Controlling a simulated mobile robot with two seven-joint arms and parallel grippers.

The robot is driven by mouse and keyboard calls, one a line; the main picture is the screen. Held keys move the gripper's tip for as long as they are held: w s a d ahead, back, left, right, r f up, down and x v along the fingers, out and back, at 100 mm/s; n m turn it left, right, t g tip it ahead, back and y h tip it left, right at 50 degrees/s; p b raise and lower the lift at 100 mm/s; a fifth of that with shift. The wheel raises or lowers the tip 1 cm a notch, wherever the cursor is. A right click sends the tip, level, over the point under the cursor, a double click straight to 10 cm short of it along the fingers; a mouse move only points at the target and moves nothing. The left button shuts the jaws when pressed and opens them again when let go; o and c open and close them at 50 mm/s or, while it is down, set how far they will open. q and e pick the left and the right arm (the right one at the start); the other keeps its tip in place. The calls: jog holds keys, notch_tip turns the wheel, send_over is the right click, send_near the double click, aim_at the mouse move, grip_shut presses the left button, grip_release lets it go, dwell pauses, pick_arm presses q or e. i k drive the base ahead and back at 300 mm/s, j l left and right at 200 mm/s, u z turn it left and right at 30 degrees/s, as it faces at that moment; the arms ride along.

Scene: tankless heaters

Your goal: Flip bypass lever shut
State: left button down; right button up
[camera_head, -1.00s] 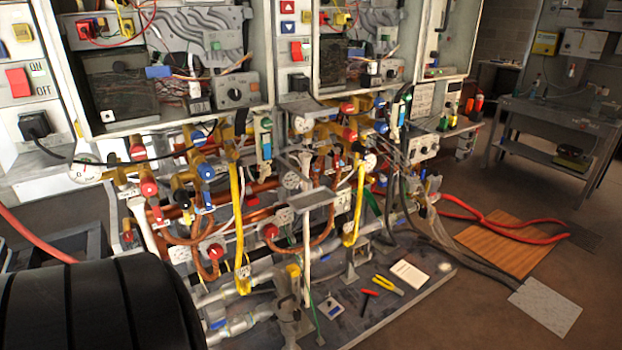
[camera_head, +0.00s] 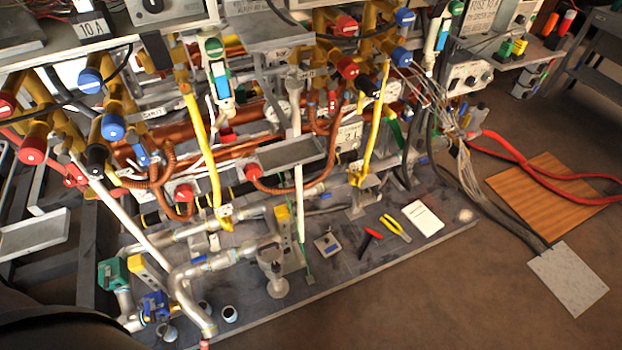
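A dense assembly of pipes and valves fills the left and middle of the head view. I cannot tell which part is the bypass lever, or how it stands. Candidate handles include a green one (camera_head: 112,272) and a blue one (camera_head: 156,306) on the grey pipes low at the left. Red knobs (camera_head: 33,150) and blue knobs (camera_head: 113,127) sit on the brass valves above. Two long yellow strips (camera_head: 203,150) hang down in front of the copper pipes. Neither of my grippers is in view.
A dark base slab (camera_head: 345,262) carries the pipework, with red pliers (camera_head: 371,240), yellow-handled pliers (camera_head: 396,228) and a white card (camera_head: 423,218) on it. Red hoses (camera_head: 515,155) cross the floor near a wooden board (camera_head: 545,190) and grey tile (camera_head: 568,278). Floor at the front right is clear.

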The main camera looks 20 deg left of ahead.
aim_at(328, 194)
jog(key=i+l, duration=0.15)
jog(key=i, duration=0.25)
jog(key=i+l+u, duration=0.1)
jog(key=i, duration=0.3)
jog(key=i+l, duration=0.2)
jog(key=i, duration=0.2)
jog(key=i+l, duration=0.2)
jog(key=i, duration=0.2)
jog(key=u, duration=0.05)
